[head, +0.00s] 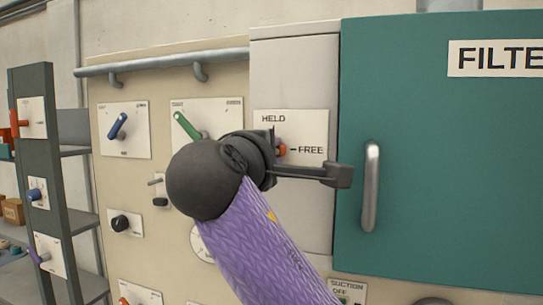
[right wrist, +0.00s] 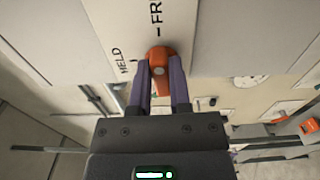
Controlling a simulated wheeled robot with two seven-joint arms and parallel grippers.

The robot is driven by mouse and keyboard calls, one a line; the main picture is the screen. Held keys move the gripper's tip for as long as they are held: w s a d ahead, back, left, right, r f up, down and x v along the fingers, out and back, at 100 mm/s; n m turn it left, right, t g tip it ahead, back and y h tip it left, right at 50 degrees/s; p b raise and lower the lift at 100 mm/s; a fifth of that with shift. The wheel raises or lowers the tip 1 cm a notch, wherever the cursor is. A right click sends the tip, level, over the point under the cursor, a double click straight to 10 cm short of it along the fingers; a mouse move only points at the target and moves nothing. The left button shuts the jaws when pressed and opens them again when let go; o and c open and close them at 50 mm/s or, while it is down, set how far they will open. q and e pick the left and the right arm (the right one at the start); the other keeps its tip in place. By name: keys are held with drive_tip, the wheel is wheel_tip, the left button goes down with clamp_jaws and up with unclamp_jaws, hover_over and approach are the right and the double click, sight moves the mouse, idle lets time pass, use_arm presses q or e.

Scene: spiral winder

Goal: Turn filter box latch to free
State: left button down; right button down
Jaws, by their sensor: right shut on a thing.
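The filter box latch (right wrist: 160,62) is an orange knob on a white plate (right wrist: 125,30) marked HELD and FREE. My right gripper (right wrist: 160,88) is shut on it, one purple-grey finger on each side. In the head view a sliver of the orange latch (head: 282,149) shows left of the FREE mark; my dark wrist hides the rest. I cannot tell exactly which mark the latch points to. The teal filter box door (head: 440,150) stands right of the plate and looks closed. My left gripper is not in view.
A silver door handle (head: 371,185) is close to the right of my wrist. A blue lever (head: 118,125) and a green lever (head: 187,126) sit on the panel to the left. A grey pipe (head: 160,63) runs above them. Shelving (head: 45,180) stands at far left.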

drive_tip(key=shift+f+m, duration=0.1)
drive_tip(key=shift+m, duration=0.3)
drive_tip(key=c, duration=0.6)
unclamp_jaws()
drive_tip(key=shift+o, duration=0.2)
